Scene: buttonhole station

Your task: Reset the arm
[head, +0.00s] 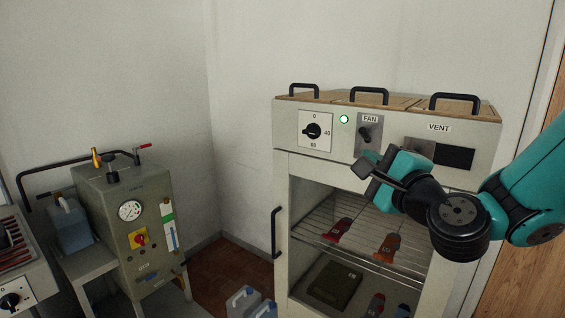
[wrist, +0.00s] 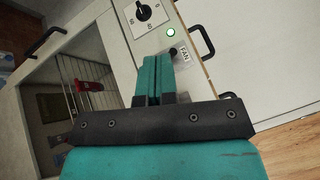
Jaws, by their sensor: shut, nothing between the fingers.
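My gripper (head: 364,167) is at the front of a cream cabinet (head: 283,135), just below the FAN switch, and its teal arm comes in from the right. In the wrist view its two teal fingers (wrist: 158,60) are together with nothing between them. They point toward the control panel, close to the FAN label (wrist: 184,53). The FAN switch (head: 365,134) has a dark lever on a grey plate. I cannot tell from these views whether the fingers touch the panel.
The cabinet's front is open, with red (head: 338,230) and orange (head: 387,246) items on a wire rack (head: 315,222). A dial (head: 313,131), a lit green lamp (head: 344,119) and a VENT panel (head: 455,156) line the top. A gauge machine (head: 125,225) stands left.

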